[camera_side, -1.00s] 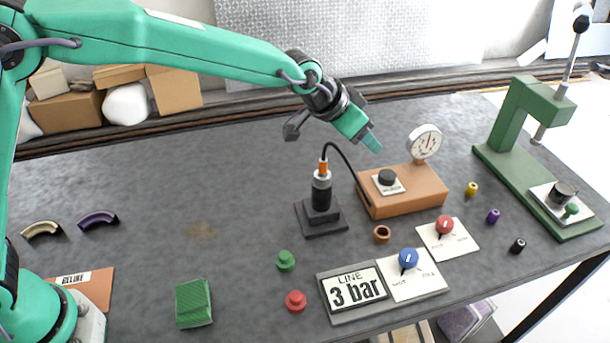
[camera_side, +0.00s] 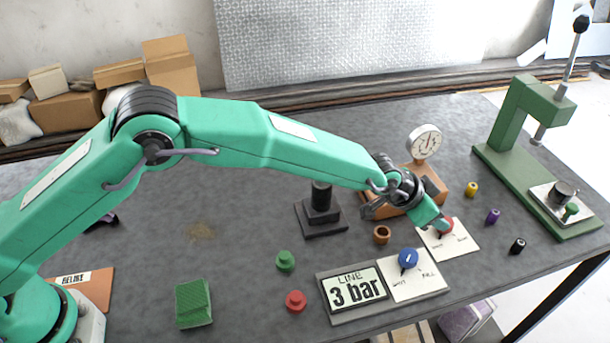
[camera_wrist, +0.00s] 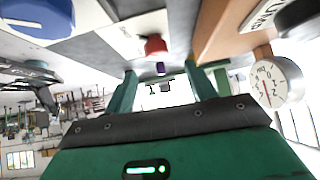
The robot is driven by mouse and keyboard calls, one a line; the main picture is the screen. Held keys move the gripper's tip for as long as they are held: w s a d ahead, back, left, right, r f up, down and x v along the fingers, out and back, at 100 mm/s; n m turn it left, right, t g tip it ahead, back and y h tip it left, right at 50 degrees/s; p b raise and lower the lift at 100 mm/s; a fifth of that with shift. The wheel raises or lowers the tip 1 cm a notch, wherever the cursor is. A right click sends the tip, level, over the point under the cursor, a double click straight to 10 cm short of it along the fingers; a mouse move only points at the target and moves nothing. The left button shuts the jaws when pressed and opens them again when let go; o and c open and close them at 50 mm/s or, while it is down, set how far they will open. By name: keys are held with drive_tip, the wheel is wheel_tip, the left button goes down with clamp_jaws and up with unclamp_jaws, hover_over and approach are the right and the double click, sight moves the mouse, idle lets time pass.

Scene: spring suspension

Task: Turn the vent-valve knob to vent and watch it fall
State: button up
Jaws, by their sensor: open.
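The red knob (camera_side: 449,226) sits on a white card (camera_side: 462,241) whose lettering is too small to read surely; my gripper partly hides it in the side view. The red knob also shows in the wrist view (camera_wrist: 156,46), beyond my fingers. My gripper (camera_side: 438,224) is open and tilted down close to the red knob; contact cannot be told. The blue knob (camera_side: 408,258) is on its own card, left of the red one. The round dial gauge (camera_side: 425,141) also shows in the wrist view (camera_wrist: 277,82). The black cylinder (camera_side: 320,195) stands on a stepped base; my arm hides its top.
The "LINE 3 bar" display (camera_side: 356,290) lies beside the blue knob. An orange block (camera_side: 432,200), partly behind my wrist, bears the gauge. A copper ring (camera_side: 382,235) lies near my wrist. A green press (camera_side: 520,140) stands at right.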

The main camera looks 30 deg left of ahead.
drive_tip(key=shift+w+f, duration=0.1)
drive_tip(key=shift+f, duration=0.05)
drive_tip(key=shift+x, duration=3.7)
drive_tip(key=shift+d, duration=0.15)
drive_tip(key=c, duration=1)
